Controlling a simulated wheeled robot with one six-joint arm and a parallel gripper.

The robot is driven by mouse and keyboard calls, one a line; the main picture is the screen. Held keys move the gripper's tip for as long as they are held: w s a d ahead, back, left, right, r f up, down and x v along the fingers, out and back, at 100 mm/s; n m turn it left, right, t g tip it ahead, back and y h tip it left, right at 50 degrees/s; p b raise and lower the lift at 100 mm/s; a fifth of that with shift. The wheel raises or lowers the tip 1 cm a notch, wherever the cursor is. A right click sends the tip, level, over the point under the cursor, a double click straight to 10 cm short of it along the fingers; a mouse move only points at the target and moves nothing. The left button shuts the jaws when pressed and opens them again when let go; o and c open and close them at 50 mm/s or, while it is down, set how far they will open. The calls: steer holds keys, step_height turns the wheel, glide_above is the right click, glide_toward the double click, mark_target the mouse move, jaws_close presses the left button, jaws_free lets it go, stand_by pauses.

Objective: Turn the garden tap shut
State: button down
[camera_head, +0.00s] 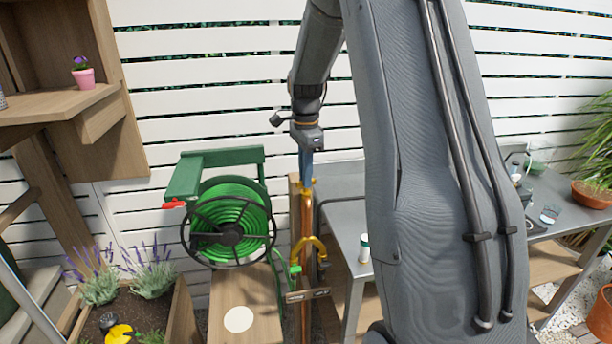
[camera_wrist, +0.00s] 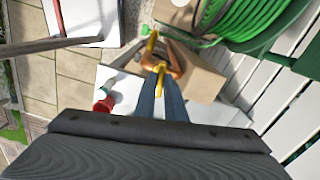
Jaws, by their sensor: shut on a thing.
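A yellow curved spout or hook (camera_head: 309,246) is lower on the post. My gripper (camera_head: 306,177) points straight down at the tap's top, its blue fingers closed around the yellow handle. In the wrist view my gripper (camera_wrist: 161,84) has its two blue fingers on either side of the yellow handle (camera_wrist: 160,72). The fingers hide part of the handle, and I cannot tell how far it is turned.
A green hose reel (camera_head: 228,222) stands just left of the post. A grey table (camera_head: 345,215) with a small white bottle (camera_head: 364,248) is close on the right. A lavender planter (camera_head: 182,318) is at lower left. A white slatted fence (camera_head: 205,90) closes the back.

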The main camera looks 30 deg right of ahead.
steer(key=shift+r+m, duration=0.1)
steer(key=shift+m, duration=1)
steer(key=c, duration=1.8)
jaws_free()
steer(key=shift+r+b, duration=1.15)
steer(key=shift+r, duration=2.7)
steer(key=s+a+f+n, duration=0.4)
steer(key=s+a+n, duration=0.1)
steer(key=s+n, duration=0.2)
steer(key=s+a+f+n+t, duration=0.1)
steer(key=s+a+f+n, duration=0.4)
steer(key=s+a+n, duration=0.1)
steer(key=s+a+f+n, duration=0.5)
steer(key=s+a+n, duration=0.1)
steer(key=s+n, duration=0.2)
steer(key=shift+s, duration=0.8)
